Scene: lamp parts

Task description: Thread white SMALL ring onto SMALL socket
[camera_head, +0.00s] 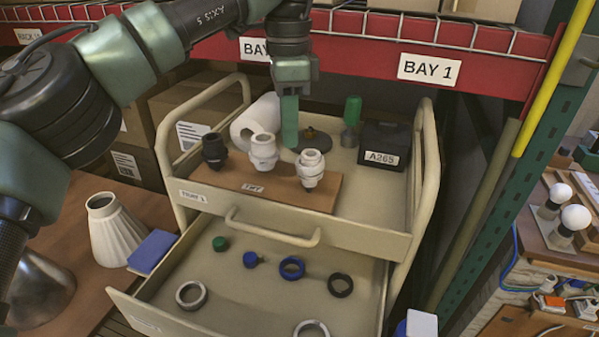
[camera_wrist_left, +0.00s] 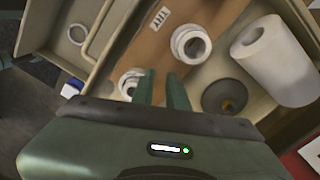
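Two white sockets, one in the middle (camera_head: 263,153) and one at the right (camera_head: 310,172), stand on a wooden board with a black socket (camera_head: 214,151). The right one looks slightly smaller, but size markings are not readable. They also show in the left wrist view, middle (camera_wrist_left: 190,42) and right (camera_wrist_left: 130,82). Two white rings lie in the open drawer, one at left (camera_head: 179,294) and one cut by the bottom edge (camera_head: 300,329). My left gripper (camera_head: 290,142) points down behind the right socket. Its fingers (camera_wrist_left: 162,78) are apart and empty. My right gripper is not in view.
The drawer also holds a blue ring (camera_head: 283,270), a black ring (camera_head: 332,286), and green (camera_head: 220,244) and blue (camera_head: 250,260) caps. A paper roll (camera_head: 243,128), a green-handled tool (camera_head: 352,112) and a black box (camera_head: 383,145) stand around the board. Cart rails flank it.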

